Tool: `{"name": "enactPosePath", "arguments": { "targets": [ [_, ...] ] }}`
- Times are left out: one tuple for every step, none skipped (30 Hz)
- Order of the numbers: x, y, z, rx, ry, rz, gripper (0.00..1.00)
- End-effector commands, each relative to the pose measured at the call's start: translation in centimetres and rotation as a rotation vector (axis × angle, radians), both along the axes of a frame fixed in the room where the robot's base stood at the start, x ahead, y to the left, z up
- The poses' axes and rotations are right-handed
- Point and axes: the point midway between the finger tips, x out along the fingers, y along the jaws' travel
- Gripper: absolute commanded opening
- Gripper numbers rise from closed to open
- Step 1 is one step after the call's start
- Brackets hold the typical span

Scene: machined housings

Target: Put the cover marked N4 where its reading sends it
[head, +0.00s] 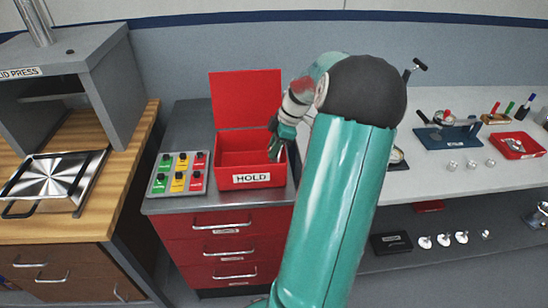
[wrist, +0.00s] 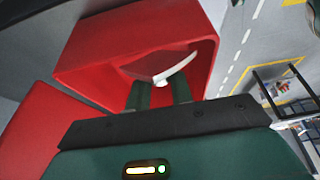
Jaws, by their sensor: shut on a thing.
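My gripper (head: 277,146) is at the right side of the open red box marked HOLD (head: 250,180), with its fingers down at the mouth of the box. In the wrist view my gripper (wrist: 160,94) is shut on a small shiny cover (wrist: 178,68), seen nearly edge-on with a bright pale rim and a face that looks red. The cover is inside the red walls of the box (wrist: 92,38), apart from the walls as far as I can tell. No N4 mark or reading is legible. In the head view the cover is hidden.
The box's red lid (head: 245,98) stands open behind it. A tray of green, yellow and red tags (head: 180,172) is to its left, on a red drawer cabinet (head: 220,240). A press (head: 70,70) stands far left. Small silver parts (head: 452,165) lie on the right bench.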

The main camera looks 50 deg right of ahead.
Motion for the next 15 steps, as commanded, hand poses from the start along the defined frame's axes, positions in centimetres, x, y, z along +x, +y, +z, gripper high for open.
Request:
{"name": "enactPosePath", "arguments": {
  "targets": [
    [0.0,0.1,-0.6,0.004,0.001,0.0,0.0],
    [0.0,0.1,-1.0,0.004,0.001,0.0,0.0],
    [0.0,0.1,-1.7,0.004,0.001,0.0,0.0],
    [0.0,0.1,-2.1,0.004,0.001,0.001,0.0],
    [0.0,0.1,-2.7,0.003,0.0,0.001,0.0],
    [0.0,0.1,-3.3,0.003,0.0,0.001,0.0],
    [0.0,0.1,-3.7,0.003,0.001,0.001,0.0],
    [0.0,0.0,-4.0,0.002,0.0,0.001,0.0],
    [0.0,0.0,-4.2,0.0,0.0,0.001,0.0],
    [0.0,0.0,-4.3,0.0,0.0,0.001,0.0],
    [0.0,0.0,-4.3,-0.001,-0.001,0.001,0.0],
    [0.0,0.0,-4.3,-0.002,0.0,0.001,0.0],
    [0.0,0.0,-4.3,-0.002,0.0,0.001,0.0],
    [0.0,0.0,-4.3,-0.002,0.0,0.001,0.0],
    [0.0,0.0,-4.3,-0.002,0.0,0.001,0.24]
  ]
}}
